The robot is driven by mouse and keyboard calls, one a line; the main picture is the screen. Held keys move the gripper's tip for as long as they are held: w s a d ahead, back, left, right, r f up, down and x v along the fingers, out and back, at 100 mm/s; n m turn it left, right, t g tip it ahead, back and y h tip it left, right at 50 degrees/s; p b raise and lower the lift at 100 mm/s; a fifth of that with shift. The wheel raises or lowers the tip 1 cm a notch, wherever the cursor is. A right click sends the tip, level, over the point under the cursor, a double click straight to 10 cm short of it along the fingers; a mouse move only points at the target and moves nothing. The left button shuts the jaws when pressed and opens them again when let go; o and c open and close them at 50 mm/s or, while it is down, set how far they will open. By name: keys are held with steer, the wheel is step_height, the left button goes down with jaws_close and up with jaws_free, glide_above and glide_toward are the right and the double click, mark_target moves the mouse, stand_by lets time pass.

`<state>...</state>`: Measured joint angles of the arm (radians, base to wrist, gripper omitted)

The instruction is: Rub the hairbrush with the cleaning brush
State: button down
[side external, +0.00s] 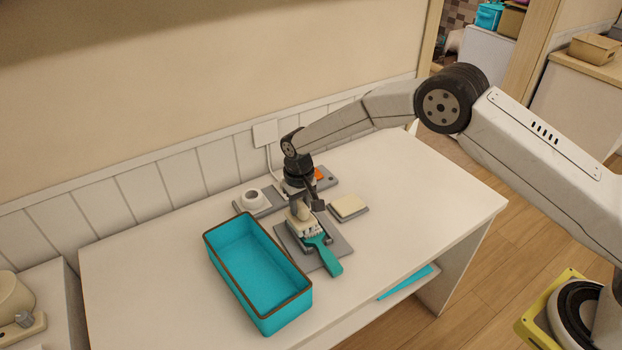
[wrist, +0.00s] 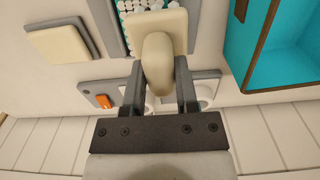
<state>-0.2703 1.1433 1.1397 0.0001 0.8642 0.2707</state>
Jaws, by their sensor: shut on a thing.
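The hairbrush (side external: 330,258) has a teal handle and pale bristles facing up. It lies on a grey mat (side external: 341,240) beside the teal basket, handle toward the front right. Its white bristles (wrist: 127,5) show at the top of the wrist view. My gripper (side external: 300,207) is shut on the knob of the cream cleaning brush (wrist: 158,60). In the side view the cleaning brush (side external: 297,225) is over the head end of the hairbrush, at or just above the bristles. Whether they touch cannot be told. My fingers (wrist: 157,92) flank the knob in the wrist view.
An open teal basket (side external: 290,310) stands close left of the mat. A cream block (side external: 348,206) on a grey mat is at the right. A white cup-like item (side external: 252,197) and an orange item (side external: 319,174) sit behind, near the wall. The right tabletop is clear.

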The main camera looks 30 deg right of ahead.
steer(key=shift+r, duration=3.8)
